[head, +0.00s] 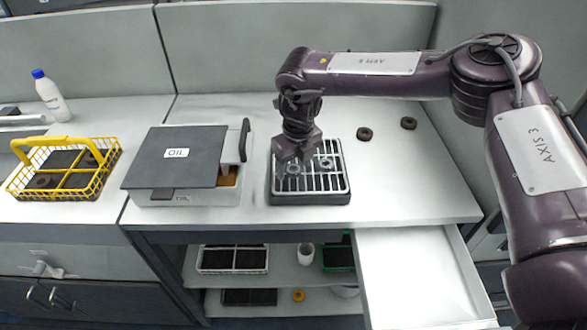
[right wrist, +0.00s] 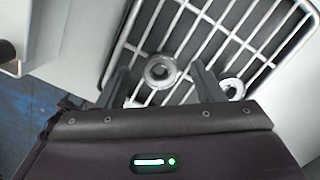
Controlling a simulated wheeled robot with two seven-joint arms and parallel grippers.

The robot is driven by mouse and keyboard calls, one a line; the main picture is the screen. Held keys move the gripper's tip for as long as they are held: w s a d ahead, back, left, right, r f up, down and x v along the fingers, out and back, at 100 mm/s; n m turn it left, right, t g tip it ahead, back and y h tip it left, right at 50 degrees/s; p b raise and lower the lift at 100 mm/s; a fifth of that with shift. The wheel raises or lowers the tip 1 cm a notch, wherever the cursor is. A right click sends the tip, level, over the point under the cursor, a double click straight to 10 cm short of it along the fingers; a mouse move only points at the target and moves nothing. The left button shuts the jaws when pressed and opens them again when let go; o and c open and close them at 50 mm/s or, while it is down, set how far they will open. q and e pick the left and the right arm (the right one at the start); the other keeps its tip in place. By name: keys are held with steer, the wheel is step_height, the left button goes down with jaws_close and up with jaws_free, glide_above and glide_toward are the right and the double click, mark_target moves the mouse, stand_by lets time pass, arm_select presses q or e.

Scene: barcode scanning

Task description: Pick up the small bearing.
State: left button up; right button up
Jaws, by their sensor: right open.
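A metal bearing (right wrist: 160,70) lies on the wire rack of a dark tray (head: 309,201). In the right wrist view it sits between the fingertips of my right gripper (right wrist: 160,78), with a gap on each side. A second metal bearing (head: 326,162) lies to its right on the same rack; it also shows in the right wrist view (right wrist: 232,88), just outside the right finger. I cannot tell surely which bearing is the smaller. In the head view my right gripper (head: 293,166) is open, low over the tray's left part. My left gripper is out of view.
Two dark rings (head: 364,134) (head: 408,123) lie behind right on the bench. A yellow basket (head: 100,170) and a bottle (head: 50,97) stand at left. A white drawer (head: 418,275) is open below.

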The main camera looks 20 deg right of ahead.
steer(key=shift+d, duration=0.1)
steer(key=c, duration=0.6)
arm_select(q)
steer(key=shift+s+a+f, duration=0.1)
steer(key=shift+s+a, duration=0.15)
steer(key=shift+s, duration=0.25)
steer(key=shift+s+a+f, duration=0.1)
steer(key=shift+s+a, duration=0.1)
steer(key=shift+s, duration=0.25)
arm_select(e)
steer(key=c, duration=0.5)
